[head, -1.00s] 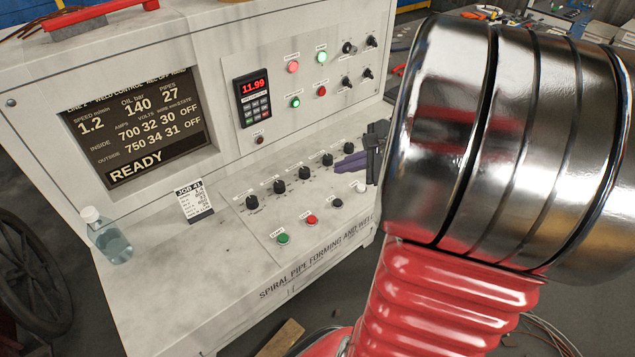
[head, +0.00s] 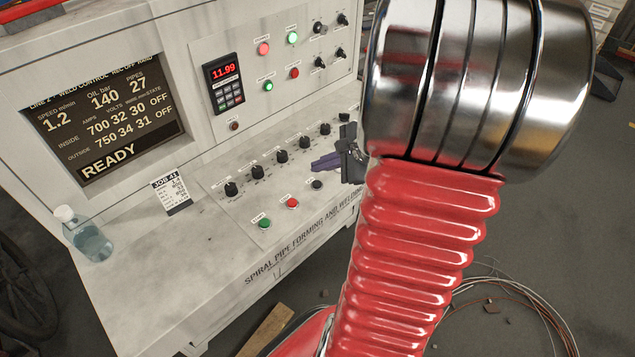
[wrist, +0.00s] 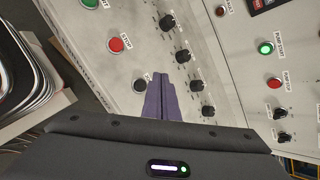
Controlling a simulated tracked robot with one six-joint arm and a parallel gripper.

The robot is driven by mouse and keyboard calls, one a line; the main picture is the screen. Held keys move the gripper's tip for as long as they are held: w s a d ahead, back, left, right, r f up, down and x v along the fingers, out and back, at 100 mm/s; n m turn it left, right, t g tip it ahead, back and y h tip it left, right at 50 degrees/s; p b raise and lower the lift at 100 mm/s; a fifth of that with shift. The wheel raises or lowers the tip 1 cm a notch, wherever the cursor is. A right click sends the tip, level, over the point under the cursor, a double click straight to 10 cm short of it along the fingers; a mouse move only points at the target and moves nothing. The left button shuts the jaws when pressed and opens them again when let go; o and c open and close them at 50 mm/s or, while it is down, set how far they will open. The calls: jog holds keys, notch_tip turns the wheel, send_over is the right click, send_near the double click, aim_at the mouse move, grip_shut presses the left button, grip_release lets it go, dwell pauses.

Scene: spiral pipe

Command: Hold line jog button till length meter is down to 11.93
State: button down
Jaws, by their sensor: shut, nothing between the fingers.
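The length meter (head: 224,83) is a black box with a keypad; its red digits read 11.99. Below it on the sloping desk panel stand a green button (head: 265,223), a red button (head: 292,203) and a black button (head: 317,184). The black button also shows in the wrist view (wrist: 138,86), its label partly covered; I cannot read whether it is the line jog button. My gripper (head: 314,165) is shut and empty, with purple fingers just above and behind the black button in the head view.
A row of black knobs (head: 282,156) runs behind the buttons, close to my fingers. A job card (head: 172,192) and a bottle (head: 84,235) stand on the desk at left. The screen (head: 107,128) reads READY. Lamps and small switches are on the upright panel.

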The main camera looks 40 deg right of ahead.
aim_at(317, 184)
jog(key=shift+f, duration=1.45)
jog(key=shift+f, duration=0.75)
dwell(5.8)
